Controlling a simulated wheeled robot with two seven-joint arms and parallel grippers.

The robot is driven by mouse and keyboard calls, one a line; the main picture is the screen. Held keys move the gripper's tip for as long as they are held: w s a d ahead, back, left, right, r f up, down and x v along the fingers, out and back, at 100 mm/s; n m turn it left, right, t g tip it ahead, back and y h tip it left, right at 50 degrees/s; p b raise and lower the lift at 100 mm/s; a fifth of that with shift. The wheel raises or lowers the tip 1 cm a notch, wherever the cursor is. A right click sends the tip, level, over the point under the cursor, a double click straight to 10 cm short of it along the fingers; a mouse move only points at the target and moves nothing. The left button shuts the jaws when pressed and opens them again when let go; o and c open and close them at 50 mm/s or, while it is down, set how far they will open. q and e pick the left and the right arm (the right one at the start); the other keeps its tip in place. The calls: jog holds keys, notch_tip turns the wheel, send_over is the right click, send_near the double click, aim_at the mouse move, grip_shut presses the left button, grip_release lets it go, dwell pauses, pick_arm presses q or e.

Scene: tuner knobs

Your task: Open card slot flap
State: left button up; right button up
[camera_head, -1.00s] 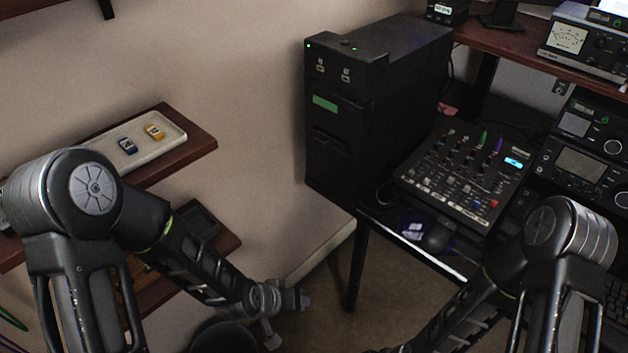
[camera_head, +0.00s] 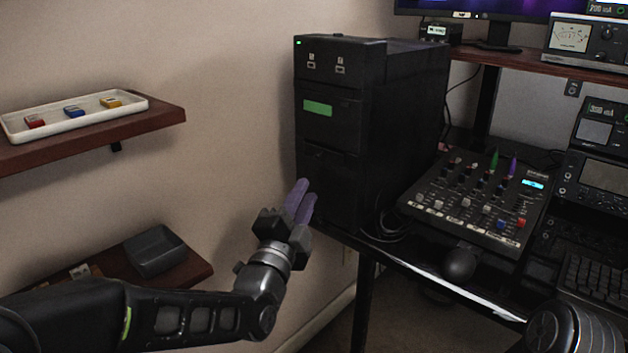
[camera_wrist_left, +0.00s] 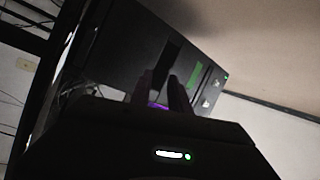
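A black tower unit (camera_head: 412,120) stands at the left end of the desk. Its front has a green label (camera_head: 317,108), which also shows in the wrist view (camera_wrist_left: 195,76). Below the label is a dark front panel (camera_head: 335,165), probably the card slot flap; I cannot tell whether it is open. My left gripper (camera_head: 303,196), with purple finger pads, is in front of the tower's lower front. In the wrist view its two fingers (camera_wrist_left: 160,88) point at the tower, slightly apart with nothing seen between them. Contact with the tower is unclear. My right gripper is out of view.
A mixer (camera_head: 478,200) with knobs and sliders sits right of the tower. A white tray (camera_head: 75,118) with small coloured cards is on the upper left shelf. A dark bin (camera_head: 155,252) sits on the lower shelf. Free space lies between the shelves and tower.

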aim_at(317, 159)
pick_arm(q)
jog(key=r+m, duration=0.1)
jog(key=m, duration=0.1)
jog(key=shift+s+a+r+m+t, duration=0.1)
jog(key=shift+r+m+t, duration=0.05)
jog(key=shift+m+t, duration=0.2)
jog(key=x, duration=0.7)
jog(key=shift+w, duration=0.4)
jog(key=shift+c, duration=0.4)
grip_shut()
